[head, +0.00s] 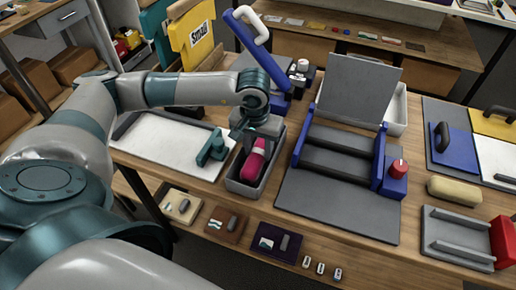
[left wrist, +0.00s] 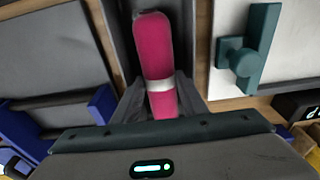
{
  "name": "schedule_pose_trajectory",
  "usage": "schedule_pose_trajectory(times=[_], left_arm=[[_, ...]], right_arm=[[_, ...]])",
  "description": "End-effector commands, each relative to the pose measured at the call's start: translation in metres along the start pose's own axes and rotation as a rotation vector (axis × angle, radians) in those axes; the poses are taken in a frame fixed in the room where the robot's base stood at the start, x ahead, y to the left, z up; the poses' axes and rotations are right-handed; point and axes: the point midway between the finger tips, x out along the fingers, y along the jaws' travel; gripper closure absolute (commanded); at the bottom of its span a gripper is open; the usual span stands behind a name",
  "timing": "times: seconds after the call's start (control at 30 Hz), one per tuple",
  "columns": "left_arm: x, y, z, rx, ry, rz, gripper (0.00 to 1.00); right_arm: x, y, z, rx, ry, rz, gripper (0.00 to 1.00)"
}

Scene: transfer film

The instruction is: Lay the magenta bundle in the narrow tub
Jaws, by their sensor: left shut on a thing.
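The magenta bundle (head: 253,164) is a rounded roll with a pale silver band around its middle. It is inside the outline of the narrow grey tub (head: 241,189) in the head view; I cannot tell whether it touches the tub's floor. My left gripper (head: 259,141) is over the far end of the tub, shut on the bundle. In the left wrist view the bundle (left wrist: 153,60) extends away from between the fingers (left wrist: 160,100), with the tub's dark interior (left wrist: 123,35) around it. My right gripper is not in view.
A white board with a teal handle (head: 212,149) lies left of the tub. A grey machine with blue sides (head: 335,158) and a red knob stands close on the right. Small sample cards (head: 226,226) line the front edge. A blue lever (head: 256,58) rises behind.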

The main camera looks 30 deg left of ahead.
Motion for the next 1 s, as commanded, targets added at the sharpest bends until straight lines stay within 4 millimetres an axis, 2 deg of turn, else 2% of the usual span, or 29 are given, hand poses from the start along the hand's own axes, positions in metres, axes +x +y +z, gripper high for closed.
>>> schedule_pose_trajectory(times=[0.07,0.1,0.13,0.6,0.67,0.87,1.0], left_arm=[[0.003,0.000,0.000,0.000,0.001,0.000,0.87],[0.002,0.000,0.000,0.000,0.000,0.000,0.57],[0.001,0.000,0.000,0.000,0.000,0.000,0.54],[-0.003,0.000,0.000,-0.001,0.000,-0.001,0.54],[-0.004,0.000,-0.001,0.000,0.002,0.001,0.54],[-0.029,0.000,-0.001,-0.001,0.005,0.001,0.54],[-0.054,0.000,-0.001,0.000,0.006,0.001,0.54]], right_arm=[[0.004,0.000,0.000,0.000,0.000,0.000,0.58],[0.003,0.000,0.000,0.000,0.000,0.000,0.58],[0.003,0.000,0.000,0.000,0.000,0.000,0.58],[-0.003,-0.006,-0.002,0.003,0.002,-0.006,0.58],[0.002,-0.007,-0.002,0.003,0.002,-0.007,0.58],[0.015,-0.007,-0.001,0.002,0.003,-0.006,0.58],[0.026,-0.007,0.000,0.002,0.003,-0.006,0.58]])
